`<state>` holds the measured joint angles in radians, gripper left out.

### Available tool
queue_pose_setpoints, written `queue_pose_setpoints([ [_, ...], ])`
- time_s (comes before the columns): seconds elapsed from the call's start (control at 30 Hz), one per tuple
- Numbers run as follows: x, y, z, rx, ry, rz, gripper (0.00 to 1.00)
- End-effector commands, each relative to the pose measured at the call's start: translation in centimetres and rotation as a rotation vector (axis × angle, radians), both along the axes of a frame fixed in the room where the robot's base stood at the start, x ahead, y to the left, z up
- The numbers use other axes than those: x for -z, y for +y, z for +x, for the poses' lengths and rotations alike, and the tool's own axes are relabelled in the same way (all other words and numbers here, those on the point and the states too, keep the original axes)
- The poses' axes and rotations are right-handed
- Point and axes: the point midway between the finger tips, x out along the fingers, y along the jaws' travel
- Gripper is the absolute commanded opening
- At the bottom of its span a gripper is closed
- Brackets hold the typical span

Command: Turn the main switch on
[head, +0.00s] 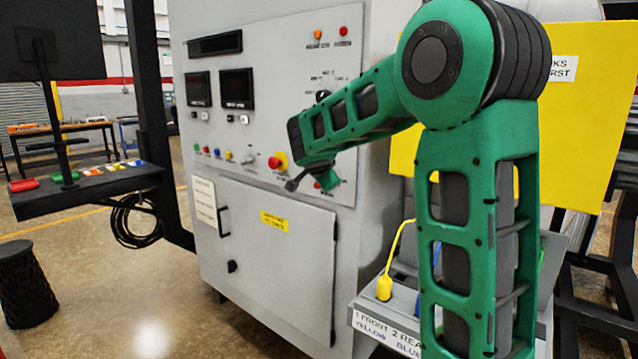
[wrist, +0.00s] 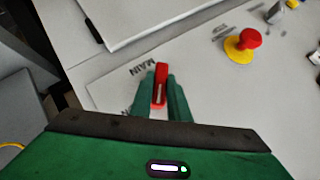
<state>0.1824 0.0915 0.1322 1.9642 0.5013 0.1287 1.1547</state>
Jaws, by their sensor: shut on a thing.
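The main switch is a red handle (wrist: 161,85) on the grey panel, beside a label reading MAIN (wrist: 150,62) in the wrist view. My gripper (wrist: 164,98) has its two green fingers on either side of the red handle and is shut on it. In the head view my gripper (head: 318,184) is at the lower right of the cabinet's control panel. There my arm hides part of the panel, and the switch can hardly be made out. The handle lies roughly in line with my fingers.
A red emergency-style button on a yellow base (wrist: 242,42) is up and right of my gripper in the wrist view. The cabinet door (head: 275,265) is below the panel. A yellow board (head: 590,130) stands behind my arm. A yellow plug (head: 384,288) sits on a box at the lower right.

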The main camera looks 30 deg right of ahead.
Motion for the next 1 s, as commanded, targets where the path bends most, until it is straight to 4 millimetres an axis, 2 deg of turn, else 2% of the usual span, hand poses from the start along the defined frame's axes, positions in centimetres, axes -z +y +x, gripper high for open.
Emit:
queue_pose_setpoints([
  [0.6, 0.58, 0.25, -0.09, -0.005, -0.534, 0.199, 0.00],
  [1.0, 0.76, 0.29, -0.06, -0.006, -0.755, 0.279, 0.00],
])
